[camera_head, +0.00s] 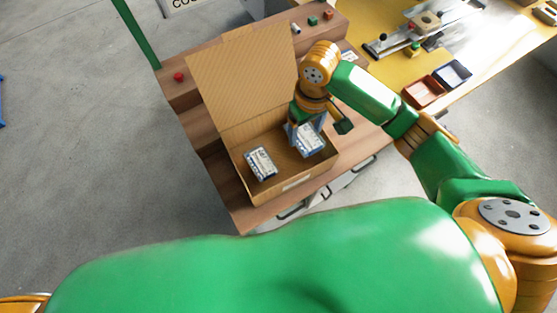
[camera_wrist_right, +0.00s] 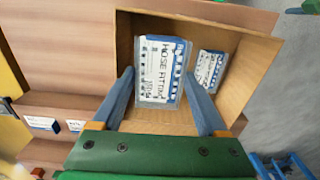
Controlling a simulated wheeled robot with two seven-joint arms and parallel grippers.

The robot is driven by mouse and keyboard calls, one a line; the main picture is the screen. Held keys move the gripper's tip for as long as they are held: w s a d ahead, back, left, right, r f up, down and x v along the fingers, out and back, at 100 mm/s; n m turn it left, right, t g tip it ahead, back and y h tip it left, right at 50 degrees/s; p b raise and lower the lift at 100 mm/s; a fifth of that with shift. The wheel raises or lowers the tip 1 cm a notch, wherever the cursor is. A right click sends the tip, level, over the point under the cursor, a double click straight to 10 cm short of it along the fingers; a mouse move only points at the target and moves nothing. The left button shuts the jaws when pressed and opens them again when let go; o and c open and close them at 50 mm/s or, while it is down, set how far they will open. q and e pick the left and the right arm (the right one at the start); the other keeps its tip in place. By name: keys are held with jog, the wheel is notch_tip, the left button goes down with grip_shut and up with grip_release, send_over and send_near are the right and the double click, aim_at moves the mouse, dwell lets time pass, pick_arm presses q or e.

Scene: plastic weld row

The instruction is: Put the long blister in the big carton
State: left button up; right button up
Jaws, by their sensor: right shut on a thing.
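The big carton (camera_head: 283,190) is open on the brown bench, with its tall flap raised at the back. My right gripper (camera_head: 303,127) reaches down into its right part. It is shut on the long blister (camera_head: 309,144), a clear pack with a white and blue card. In the right wrist view the blister (camera_wrist_right: 157,72) reads "HOSE FITTING" and sits between my blue fingers, over the carton's opening. I cannot tell whether it touches the carton floor. A second, similar pack (camera_head: 260,163) lies in the carton's left part. My left gripper is out of view.
A yellow table (camera_head: 385,72) at the right holds a red tray (camera_head: 422,91), a dark blue tray (camera_head: 453,74) and a metal fixture (camera_head: 420,25). A red button (camera_head: 179,77) and small coloured blocks sit along the bench's back. A green post stands at the back left.

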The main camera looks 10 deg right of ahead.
notch_tip(320, 180, down, 11)
jog(key=shift+r+b, duration=0.2)
jog(key=shift+b, duration=0.1)
jog(key=shift+f, duration=0.1)
jog(key=o, duration=1)
jog(key=shift+c, duration=0.2)
notch_tip(320, 180, up, 12)
jog(key=shift+r+p, duration=0.15)
jog(key=shift+p, duration=0.55)
jog(key=shift+s, duration=0.1)
